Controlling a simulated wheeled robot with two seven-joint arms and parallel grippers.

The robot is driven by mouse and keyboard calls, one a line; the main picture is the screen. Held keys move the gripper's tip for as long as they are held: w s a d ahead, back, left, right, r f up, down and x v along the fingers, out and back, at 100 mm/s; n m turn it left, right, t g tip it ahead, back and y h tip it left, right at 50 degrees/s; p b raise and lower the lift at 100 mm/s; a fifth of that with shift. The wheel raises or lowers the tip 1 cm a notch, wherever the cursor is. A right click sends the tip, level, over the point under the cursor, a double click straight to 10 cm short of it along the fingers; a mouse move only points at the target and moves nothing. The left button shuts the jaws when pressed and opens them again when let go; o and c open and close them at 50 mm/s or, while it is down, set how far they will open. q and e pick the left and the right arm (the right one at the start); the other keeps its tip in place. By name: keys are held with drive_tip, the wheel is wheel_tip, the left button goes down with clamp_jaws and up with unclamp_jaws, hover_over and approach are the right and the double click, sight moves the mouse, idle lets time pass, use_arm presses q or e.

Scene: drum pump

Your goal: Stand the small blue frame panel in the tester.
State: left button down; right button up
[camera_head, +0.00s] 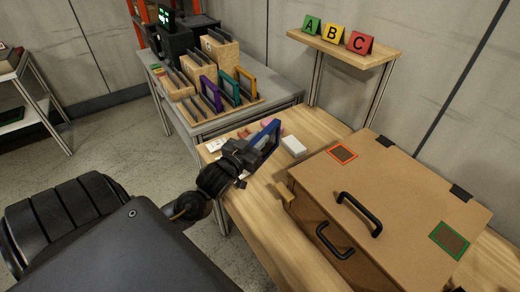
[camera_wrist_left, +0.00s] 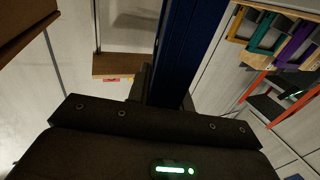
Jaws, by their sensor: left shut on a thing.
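The small blue frame panel (camera_head: 265,137) is held in my left gripper (camera_head: 247,152), above the wooden table's left part in the head view. The panel is tilted. In the left wrist view the blue panel (camera_wrist_left: 184,50) runs up from between the fingers. My left gripper is shut on it. I cannot tell for sure which object is the tester; a dark device with a lit green screen (camera_head: 166,18) stands at the back of the grey table, apart from the panel. My right gripper is not in view.
Wooden racks hold purple (camera_head: 211,94), teal (camera_head: 229,88) and yellow (camera_head: 245,83) frames on the grey table. A large brown box (camera_head: 400,190) with black handles fills the wooden table's right. A white block (camera_head: 293,146) lies near the panel. A shelf (camera_head: 345,48) carries A, B, C signs.

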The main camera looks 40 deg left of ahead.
use_arm(q)
drive_tip(key=shift+w+a+f, duration=0.25)
drive_tip(key=shift+w+f, duration=0.25)
drive_tip(key=shift+f, duration=0.05)
drive_tip(key=shift+w+a+f, duration=0.2)
drive_tip(key=shift+w+f, duration=0.25)
drive_tip(key=shift+f, duration=0.1)
drive_tip(key=shift+w+f, duration=0.2)
drive_tip(key=shift+f, duration=0.15)
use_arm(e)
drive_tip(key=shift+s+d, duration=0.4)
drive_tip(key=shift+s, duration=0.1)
use_arm(q)
drive_tip(key=f, duration=0.3)
drive_tip(key=shift+w+a+f, duration=0.2)
drive_tip(key=shift+f, duration=0.2)
drive_tip(key=c, duration=1.3)
unclamp_jaws()
drive_tip(key=shift+o, duration=0.2)
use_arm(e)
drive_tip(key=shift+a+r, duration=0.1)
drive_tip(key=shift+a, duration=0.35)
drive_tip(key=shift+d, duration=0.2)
